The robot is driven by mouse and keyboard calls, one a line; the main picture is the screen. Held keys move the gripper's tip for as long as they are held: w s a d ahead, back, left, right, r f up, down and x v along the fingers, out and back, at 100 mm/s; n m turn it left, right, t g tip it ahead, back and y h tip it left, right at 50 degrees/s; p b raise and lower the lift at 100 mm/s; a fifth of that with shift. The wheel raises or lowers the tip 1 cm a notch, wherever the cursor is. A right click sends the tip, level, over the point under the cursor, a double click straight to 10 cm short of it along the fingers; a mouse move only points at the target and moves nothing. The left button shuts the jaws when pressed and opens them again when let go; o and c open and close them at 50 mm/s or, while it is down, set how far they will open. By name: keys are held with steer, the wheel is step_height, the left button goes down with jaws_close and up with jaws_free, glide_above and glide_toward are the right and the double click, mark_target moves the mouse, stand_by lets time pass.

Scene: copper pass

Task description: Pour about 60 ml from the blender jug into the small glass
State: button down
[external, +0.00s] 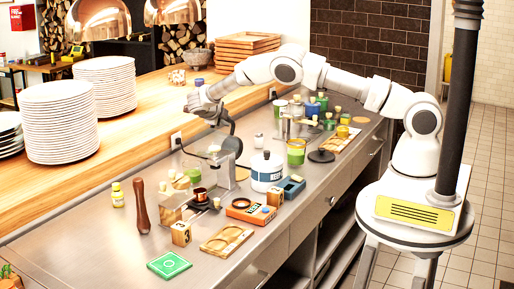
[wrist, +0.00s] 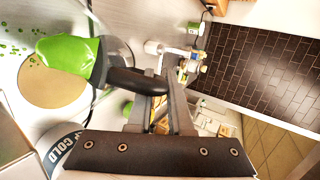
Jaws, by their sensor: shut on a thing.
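The blender jug is clear, with bright green liquid (wrist: 65,55) inside and a black handle (wrist: 135,82). It is tilted in the wrist view. My gripper (wrist: 158,100) is shut on the handle. In the external view my gripper (external: 212,112) is above the counter's back part, with the dark handle (external: 228,128) under it; the clear jug body is hard to make out there. Green drops (wrist: 14,47) show beyond the jug in the wrist view; I cannot tell whether they are on the counter or the glass. I cannot tell which vessel is the small glass.
A white and blue pot (external: 267,174) stands in front of the jug; its "COLD" label (wrist: 65,145) shows at lower left. A round tan board (wrist: 40,92) lies below. Several cups and blocks crowd the counter. The front left counter (external: 90,235) is mostly clear.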

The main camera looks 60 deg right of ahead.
steer(key=shift+d+y, duration=0.2)
steer(key=shift+y, duration=0.1)
stand_by(1.8)
steer(key=shift+s+d+f+m+t+y+b, duration=0.15)
steer(key=shift+d+m+y+b, duration=0.05)
steer(key=shift+d+y+b, duration=0.2)
steer(key=shift+s+d+f+m+t+y+b, duration=0.1)
steer(key=shift+d+m+t+y+b, duration=0.1)
steer(key=shift+d+y+b, duration=0.2)
steer(key=shift+s+d+r+y, duration=0.1)
steer(key=shift+d+y, duration=0.1)
steer(key=shift+y, duration=0.3)
steer(key=shift+d+r+p, duration=0.15)
steer(key=shift+d+p, duration=0.05)
steer(key=shift+p, duration=0.6)
steer(key=d+y+p, duration=0.1)
steer(key=d+f+y+p, duration=0.1)
steer(key=p, duration=0.1)
steer(key=shift+s+d+f+m+t+y, duration=0.2)
steer(key=shift+s+d+m+t+y, duration=0.05)
steer(key=shift+s+m+t+y, duration=0.15)
steer(key=s+d+f+m+t+y+p, duration=0.1)
steer(key=d+f+y, duration=0.2)
steer(key=f+y, duration=0.2)
steer(key=shift+d+f+p, duration=0.2)
steer(key=shift+d+p, duration=0.05)
steer(key=shift+p, duration=0.15)
